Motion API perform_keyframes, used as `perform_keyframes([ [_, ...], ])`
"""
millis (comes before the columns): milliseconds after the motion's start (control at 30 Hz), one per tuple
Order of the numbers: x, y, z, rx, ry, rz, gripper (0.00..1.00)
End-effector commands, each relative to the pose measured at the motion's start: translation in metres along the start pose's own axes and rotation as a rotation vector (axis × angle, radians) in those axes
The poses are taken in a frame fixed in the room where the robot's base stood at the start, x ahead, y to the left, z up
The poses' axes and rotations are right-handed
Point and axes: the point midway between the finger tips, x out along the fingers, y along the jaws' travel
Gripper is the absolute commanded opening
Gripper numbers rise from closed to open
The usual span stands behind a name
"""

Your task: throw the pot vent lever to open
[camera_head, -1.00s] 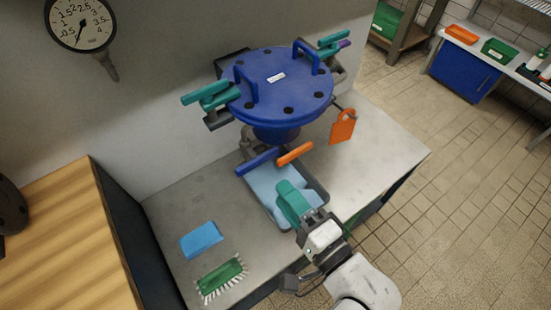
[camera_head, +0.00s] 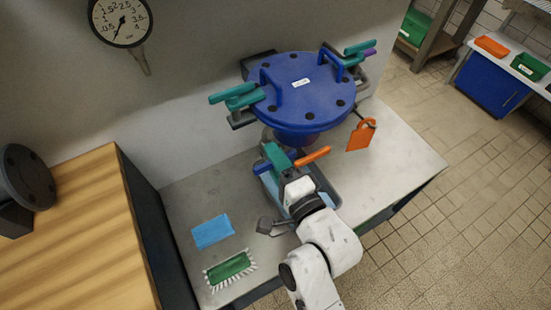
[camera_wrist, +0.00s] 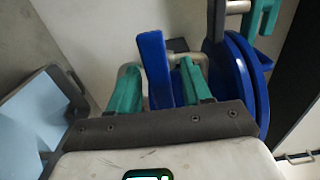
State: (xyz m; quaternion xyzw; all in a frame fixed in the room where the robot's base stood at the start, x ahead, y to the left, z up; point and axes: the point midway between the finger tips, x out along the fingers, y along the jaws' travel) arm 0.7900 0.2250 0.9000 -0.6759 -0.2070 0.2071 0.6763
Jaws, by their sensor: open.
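The blue pot (camera_head: 312,100) stands at the back of the steel bench, with a blue lid and teal clamps. Low on its front, an orange lever (camera_head: 312,157) points to the right. A blue lever (camera_head: 262,167) beside it is mostly hidden behind my gripper in the head view. The frames do not label which is the vent lever. My gripper (camera_head: 278,157) is open, its teal fingers at the levers. In the wrist view, the blue lever (camera_wrist: 154,68) stands between the fingers of my gripper (camera_wrist: 160,84); contact cannot be told.
A grey tray (camera_head: 325,185) with a light-blue lining lies under the levers. A blue cloth (camera_head: 212,231) and a green brush (camera_head: 229,267) lie front left. A gauge (camera_head: 121,20) is on the wall.

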Motion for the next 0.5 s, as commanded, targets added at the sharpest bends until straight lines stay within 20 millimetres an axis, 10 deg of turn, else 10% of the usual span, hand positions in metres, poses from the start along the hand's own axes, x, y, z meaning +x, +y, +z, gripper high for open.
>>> perform_keyframes([
  [500,-0.0004,0.0001,0.0,0.0,0.0,0.0,0.11],
])
